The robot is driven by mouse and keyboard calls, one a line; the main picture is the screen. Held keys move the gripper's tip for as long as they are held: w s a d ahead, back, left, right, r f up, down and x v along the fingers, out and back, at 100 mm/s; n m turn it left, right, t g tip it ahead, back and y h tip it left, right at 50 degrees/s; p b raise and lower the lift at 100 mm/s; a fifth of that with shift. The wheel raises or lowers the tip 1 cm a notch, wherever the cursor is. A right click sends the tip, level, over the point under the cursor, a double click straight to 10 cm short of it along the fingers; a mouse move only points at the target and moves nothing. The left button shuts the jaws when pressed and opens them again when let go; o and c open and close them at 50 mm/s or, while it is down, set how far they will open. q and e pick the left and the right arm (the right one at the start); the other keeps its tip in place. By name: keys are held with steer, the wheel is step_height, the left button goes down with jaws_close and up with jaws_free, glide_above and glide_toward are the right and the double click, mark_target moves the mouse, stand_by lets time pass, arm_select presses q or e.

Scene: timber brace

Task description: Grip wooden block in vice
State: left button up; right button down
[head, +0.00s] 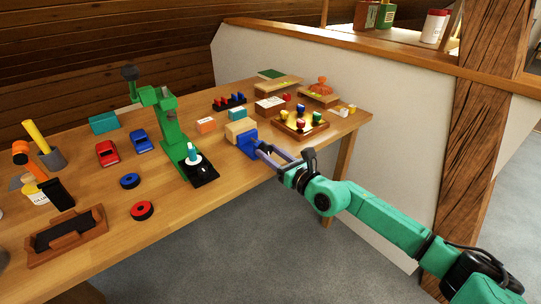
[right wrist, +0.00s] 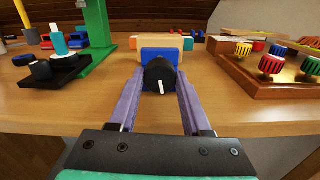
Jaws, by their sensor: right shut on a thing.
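The blue vice (head: 246,149) is at the table's front edge, to the right of the green drill press. A pale wooden block (head: 239,128) sits at its top, behind the blue front jaw in the right wrist view (right wrist: 161,42). I cannot tell whether the jaws press on the block. My right gripper (head: 262,149) reaches in from the right. In the right wrist view its purple fingers are shut on the vice's black knob (right wrist: 160,77), which has a white mark. My left gripper is not in view.
The green drill press (head: 170,125) stands left of the vice. A wooden tray with coloured knobs (head: 299,126) is close on the right. Toy cars (head: 107,153), tape rolls (head: 142,211) and a brown holder (head: 68,239) lie further left. Open floor lies in front of the table.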

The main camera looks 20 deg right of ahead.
steer(key=shift+c, duration=1.8)
jaws_free()
steer(key=shift+s+d+f, duration=0.1)
steer(key=shift+s+d, duration=0.1)
steer(key=shift+s, duration=0.15)
arm_select(q)
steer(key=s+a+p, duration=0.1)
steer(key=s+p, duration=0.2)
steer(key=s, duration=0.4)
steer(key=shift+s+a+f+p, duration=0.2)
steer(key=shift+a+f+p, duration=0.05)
steer(key=shift+p, duration=0.05)
arm_select(e)
steer(key=v, duration=1.3)
steer(key=shift+s, duration=0.4)
steer(key=shift+d, duration=0.1)
